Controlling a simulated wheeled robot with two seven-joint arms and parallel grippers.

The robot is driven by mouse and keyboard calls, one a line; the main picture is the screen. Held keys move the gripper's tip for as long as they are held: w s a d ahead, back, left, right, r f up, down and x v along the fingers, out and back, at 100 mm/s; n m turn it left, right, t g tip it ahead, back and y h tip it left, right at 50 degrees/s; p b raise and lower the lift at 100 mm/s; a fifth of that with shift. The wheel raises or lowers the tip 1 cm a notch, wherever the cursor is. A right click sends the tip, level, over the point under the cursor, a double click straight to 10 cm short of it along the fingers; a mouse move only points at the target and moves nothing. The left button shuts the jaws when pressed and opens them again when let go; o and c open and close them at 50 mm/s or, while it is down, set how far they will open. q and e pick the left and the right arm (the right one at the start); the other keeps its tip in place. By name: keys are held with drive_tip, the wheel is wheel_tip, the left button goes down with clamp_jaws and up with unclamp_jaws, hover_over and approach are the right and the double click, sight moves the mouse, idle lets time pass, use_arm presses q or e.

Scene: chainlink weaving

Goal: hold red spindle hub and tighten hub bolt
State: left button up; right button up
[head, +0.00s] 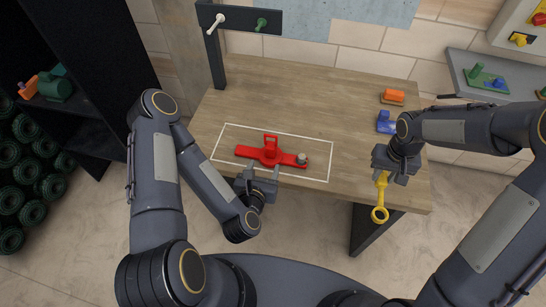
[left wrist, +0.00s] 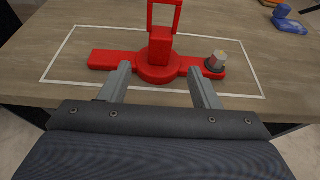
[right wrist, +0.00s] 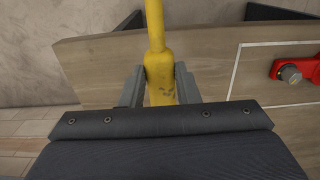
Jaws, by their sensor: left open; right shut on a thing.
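The red spindle hub (head: 269,153) lies on the table inside a white outline. It has a long flat bar, a round middle and an upright loop handle. The hub bolt (head: 301,159), a grey hex head, stands at the bar's right end; it also shows in the left wrist view (left wrist: 216,61). My left gripper (head: 262,173) is open at the near side of the hub, its fingers apart on either side of the hub's round middle (left wrist: 158,66) in the picture. My right gripper (head: 383,177) is shut on a yellow wrench (right wrist: 160,78), which hangs over the table's right front edge with its ring end low.
A dark post rack (head: 240,18) with a white and a green peg stands at the back left. The wooden table (head: 330,105) is clear behind the hub.

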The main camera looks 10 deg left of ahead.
sight(270, 153)
use_arm(q)
drive_tip(key=x, duration=1)
drive_tip(key=shift+w+f, duration=0.1)
drive_tip(key=shift+w, duration=0.1)
drive_tip(key=shift+c, duration=0.3)
drive_tip(key=shift+c, duration=1.3)
clamp_jaws()
